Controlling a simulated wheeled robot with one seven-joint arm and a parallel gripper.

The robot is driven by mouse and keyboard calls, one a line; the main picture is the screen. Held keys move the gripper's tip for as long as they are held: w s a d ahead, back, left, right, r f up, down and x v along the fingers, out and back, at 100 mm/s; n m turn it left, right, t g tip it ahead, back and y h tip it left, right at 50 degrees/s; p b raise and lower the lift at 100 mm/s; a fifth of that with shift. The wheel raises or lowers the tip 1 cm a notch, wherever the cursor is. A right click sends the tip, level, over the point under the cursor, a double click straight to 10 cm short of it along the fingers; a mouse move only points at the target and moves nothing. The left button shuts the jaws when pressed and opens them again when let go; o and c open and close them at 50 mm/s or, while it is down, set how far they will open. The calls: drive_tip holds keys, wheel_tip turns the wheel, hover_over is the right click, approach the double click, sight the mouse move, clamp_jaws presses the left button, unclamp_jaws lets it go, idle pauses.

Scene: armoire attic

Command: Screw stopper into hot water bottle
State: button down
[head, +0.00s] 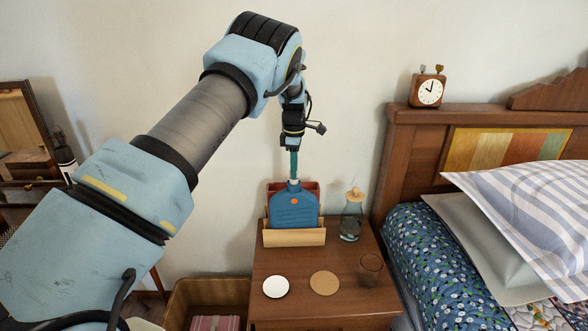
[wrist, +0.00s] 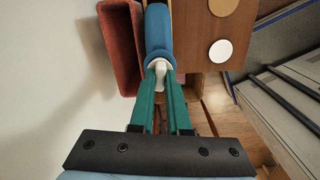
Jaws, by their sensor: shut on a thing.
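The blue hot water bottle (head: 294,211) stands upright in a light wooden holder (head: 294,238) on the nightstand, with its neck up. It also shows in the wrist view (wrist: 158,32). The white stopper (wrist: 161,68) is at the mouth of the bottle. My gripper (head: 294,176) points straight down from above, with its green fingers shut on the stopper. In the wrist view, the fingertips (wrist: 163,74) lie either side of the stopper. Whether the thread is engaged is hidden.
A red box (wrist: 122,45) stands close behind the bottle. A corked glass bottle (head: 351,223) is to its right. A drinking glass (head: 371,267), a white coaster (head: 275,286) and a cork coaster (head: 324,283) are in front. The bed (head: 405,235) stands right of the nightstand (head: 300,258).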

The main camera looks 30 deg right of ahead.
drive_tip(key=shift+f, duration=0.5)
idle(0.4)
drive_tip(key=shift+r, duration=0.5)
idle(0.5)
drive_tip(key=shift+f, duration=0.5)
idle(1.0)
drive_tip(key=c, duration=1.4)
unclamp_jaws()
drive_tip(key=shift+c, duration=0.2)
clamp_jaws()
